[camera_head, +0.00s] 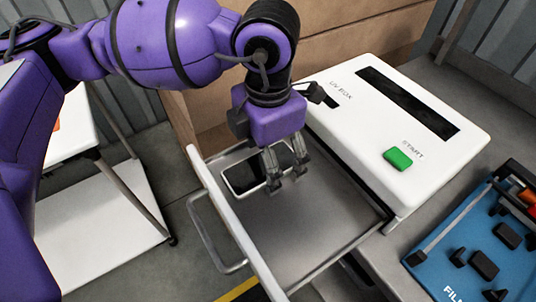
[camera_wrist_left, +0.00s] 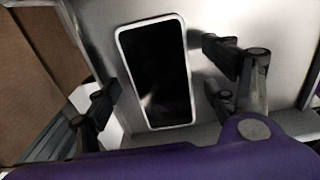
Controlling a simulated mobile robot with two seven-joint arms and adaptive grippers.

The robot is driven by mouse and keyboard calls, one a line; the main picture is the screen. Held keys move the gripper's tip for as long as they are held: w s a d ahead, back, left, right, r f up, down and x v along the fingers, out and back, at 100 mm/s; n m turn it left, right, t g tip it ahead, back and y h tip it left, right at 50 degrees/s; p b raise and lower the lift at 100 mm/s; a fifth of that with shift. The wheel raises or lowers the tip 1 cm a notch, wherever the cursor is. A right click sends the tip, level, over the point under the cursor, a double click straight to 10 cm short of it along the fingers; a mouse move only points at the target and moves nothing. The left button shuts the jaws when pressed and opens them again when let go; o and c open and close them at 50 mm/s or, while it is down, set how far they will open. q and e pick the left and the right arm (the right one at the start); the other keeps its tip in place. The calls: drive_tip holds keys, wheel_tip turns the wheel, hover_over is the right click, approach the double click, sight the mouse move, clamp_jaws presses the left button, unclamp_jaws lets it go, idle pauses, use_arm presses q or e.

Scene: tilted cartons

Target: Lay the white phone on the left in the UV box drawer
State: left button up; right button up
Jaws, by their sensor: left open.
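The white phone (camera_head: 244,176) lies in the open drawer of the UV box, near the drawer's back left side, with its dark screen up. In the left wrist view the phone (camera_wrist_left: 156,72) lies on the grey drawer floor between the spread fingers. My left gripper (camera_head: 286,180) is open, pointing down into the drawer just right of the phone in the head view. The drawer (camera_head: 310,236) is pulled out to the left of the white UV box (camera_head: 352,140), which has a green START button (camera_head: 397,158). My right gripper is not in view.
A blue tray (camera_head: 455,262) with dark parts stands at the lower right. Cardboard cartons (camera_head: 345,38) stand behind the UV box. A white shelf unit (camera_head: 95,215) is at the left. The front of the drawer is empty.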

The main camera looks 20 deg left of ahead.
use_arm(q)
wheel_tip(320, 180, up, 12)
idle(0.6)
idle(0.5)
